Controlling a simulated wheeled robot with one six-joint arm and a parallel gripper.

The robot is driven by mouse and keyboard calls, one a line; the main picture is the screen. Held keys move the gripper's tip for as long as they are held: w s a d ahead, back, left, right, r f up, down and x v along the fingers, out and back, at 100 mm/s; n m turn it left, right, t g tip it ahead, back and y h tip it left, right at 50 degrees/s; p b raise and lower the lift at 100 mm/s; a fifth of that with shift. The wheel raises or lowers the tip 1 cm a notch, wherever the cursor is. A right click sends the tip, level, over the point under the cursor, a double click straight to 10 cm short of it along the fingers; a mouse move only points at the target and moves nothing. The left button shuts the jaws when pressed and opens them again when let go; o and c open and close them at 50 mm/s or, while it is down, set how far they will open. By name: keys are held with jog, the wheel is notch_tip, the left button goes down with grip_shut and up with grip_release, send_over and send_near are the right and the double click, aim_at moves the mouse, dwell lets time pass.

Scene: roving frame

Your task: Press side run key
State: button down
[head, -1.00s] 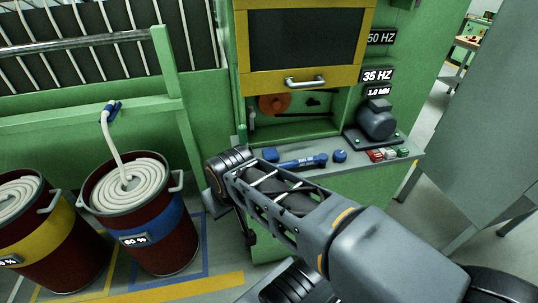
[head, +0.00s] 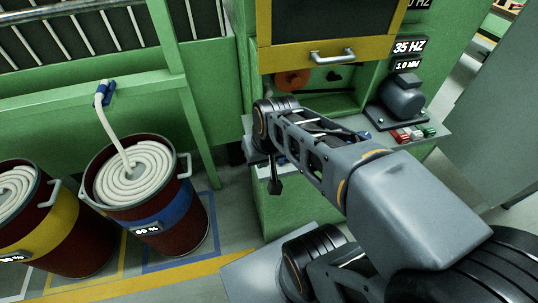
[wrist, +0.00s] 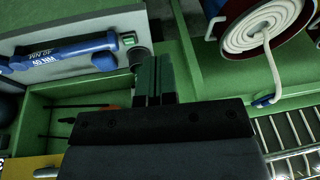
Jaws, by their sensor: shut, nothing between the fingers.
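My gripper (head: 275,187) hangs from the arm's end at the shelf's left end, well left of the keys. In the wrist view my gripper (wrist: 154,78) has its fingers together, with nothing between them, beside the end of a blue torque tool (wrist: 65,58). My arm hides much of the shelf in the head view.
A yellow-framed door with a handle (head: 332,57) is above the open compartment. Drums of white coil (head: 138,172) stand at the left. A grey panel (head: 490,130) stands at the right.

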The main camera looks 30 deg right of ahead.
jog(key=w+d+f+m+y+p, duration=0.2)
jog(key=w+d+f+m+y, duration=0.1)
jog(key=w+m, duration=0.4)
jog(key=w+d+f+m+t+y+p, duration=0.1)
jog(key=w+d+f+m+y+p, duration=0.1)
jog(key=w+d+f+m+y, duration=0.2)
jog(key=w+d+m, duration=0.2)
jog(key=w, duration=0.1)
jog(key=shift+w+d+f+m+p, duration=0.2)
jog(key=shift+d+f+m+p, duration=0.1)
jog(key=shift+d+f+m, duration=0.1)
jog(key=shift+a, duration=0.1)
notch_tip(320, 180, down, 9)
jog(key=b, duration=0.6)
jog(key=shift+b, duration=0.3)
jog(key=shift+r, duration=0.1)
dwell(1.1)
jog(key=shift+f+b, duration=0.45)
jog(key=shift+b, duration=0.05)
